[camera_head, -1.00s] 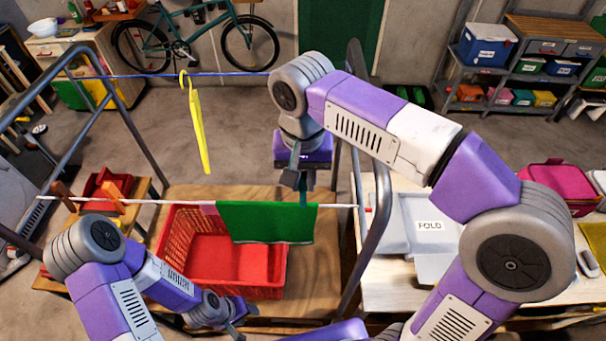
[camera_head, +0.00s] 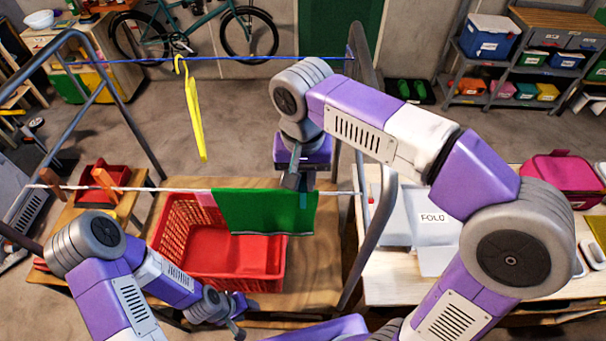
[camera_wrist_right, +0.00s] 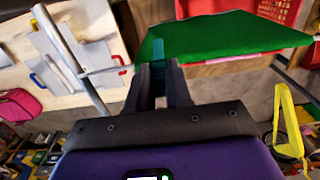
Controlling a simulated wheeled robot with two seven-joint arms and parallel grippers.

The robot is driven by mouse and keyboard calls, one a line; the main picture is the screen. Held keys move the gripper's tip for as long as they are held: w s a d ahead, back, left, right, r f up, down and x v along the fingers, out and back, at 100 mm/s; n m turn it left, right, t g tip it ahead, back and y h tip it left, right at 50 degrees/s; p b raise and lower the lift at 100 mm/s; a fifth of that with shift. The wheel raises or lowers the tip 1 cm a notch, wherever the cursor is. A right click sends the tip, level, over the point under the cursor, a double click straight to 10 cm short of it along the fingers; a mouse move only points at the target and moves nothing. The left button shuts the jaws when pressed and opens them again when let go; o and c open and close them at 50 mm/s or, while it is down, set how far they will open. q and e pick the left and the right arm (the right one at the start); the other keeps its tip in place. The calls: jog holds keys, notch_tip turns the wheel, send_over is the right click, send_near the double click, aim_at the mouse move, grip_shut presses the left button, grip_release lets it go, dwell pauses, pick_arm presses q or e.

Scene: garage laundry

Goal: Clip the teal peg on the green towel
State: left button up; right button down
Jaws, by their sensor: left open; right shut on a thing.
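The green towel (camera_head: 262,214) hangs over the white line above the red basket; it also shows in the right wrist view (camera_wrist_right: 215,38). My right gripper (camera_head: 298,184) is behind the towel's top edge, near its right end. It is shut on the teal peg (camera_head: 303,200), which overlaps the towel's upper right part in the head view. In the right wrist view the peg (camera_wrist_right: 129,56) shows beyond the fingers (camera_wrist_right: 158,72), against the towel's edge. I cannot tell whether the peg grips the cloth. My left gripper (camera_head: 235,318) is open and empty, low in front of the basket.
The red basket (camera_head: 165,240) stands on a wooden surface below the line. A pink item (camera_head: 205,199) hangs left of the towel. A yellow hanger (camera_head: 193,110) hangs from the blue line behind. A grey metal post (camera_head: 380,215) stands right of the towel.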

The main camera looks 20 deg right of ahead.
jog(key=c, duration=1)
grip_release()
jog(key=shift+s+f, duration=0.1)
jog(key=shift+o, duration=0.2)
notch_tip(320, 180, up, 8)
jog(key=shift+f+p, duration=0.2)
jog(key=shift+p, duration=0.5)
